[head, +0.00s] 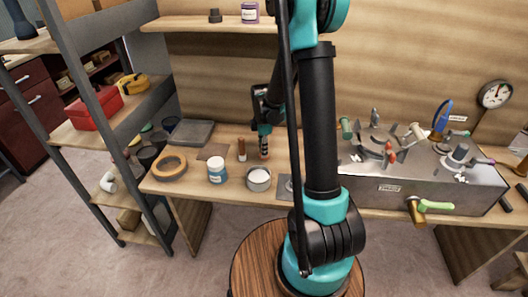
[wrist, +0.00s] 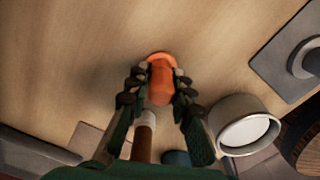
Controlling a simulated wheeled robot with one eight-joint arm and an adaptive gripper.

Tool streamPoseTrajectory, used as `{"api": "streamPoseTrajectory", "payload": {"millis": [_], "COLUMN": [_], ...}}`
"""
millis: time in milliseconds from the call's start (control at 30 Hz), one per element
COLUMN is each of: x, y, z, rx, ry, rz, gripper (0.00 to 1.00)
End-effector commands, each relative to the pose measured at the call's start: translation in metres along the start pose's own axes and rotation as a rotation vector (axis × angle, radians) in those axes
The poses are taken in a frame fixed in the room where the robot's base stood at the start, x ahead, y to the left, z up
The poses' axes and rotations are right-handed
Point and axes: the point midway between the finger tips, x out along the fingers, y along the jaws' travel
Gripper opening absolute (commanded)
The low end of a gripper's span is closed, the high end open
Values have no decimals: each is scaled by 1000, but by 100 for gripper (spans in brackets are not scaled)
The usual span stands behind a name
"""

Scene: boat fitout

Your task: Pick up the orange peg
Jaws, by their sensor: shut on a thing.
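The orange peg (wrist: 160,82) sits between the two fingers of my gripper (wrist: 158,88) in the wrist view, with a wider orange rim at its far end. The fingers are shut on it from both sides. In the head view my gripper (head: 264,148) points down over the wooden bench (head: 200,190), behind the metal cup. The peg is mostly covered by the fingers there. I cannot tell whether the peg touches the bench.
A brown cylinder with a pale top (head: 242,151) stands close left of my gripper. A white-and-blue jar (head: 217,171), a metal cup (head: 259,180) and a tape ring (head: 170,168) are nearby. A grey metal console (head: 420,187) fills the right side.

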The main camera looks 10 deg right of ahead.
Motion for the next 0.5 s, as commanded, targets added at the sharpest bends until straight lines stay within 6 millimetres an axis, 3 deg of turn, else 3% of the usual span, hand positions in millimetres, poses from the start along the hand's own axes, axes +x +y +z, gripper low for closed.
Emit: {"api": "streamPoseTrajectory", "payload": {"millis": [267,500], "x": [-4,-28], "y": [0,-1], "z": [0,0], "rx": [0,0], "ry": [0,0], "rz": [0,0], "gripper": [2,2]}}
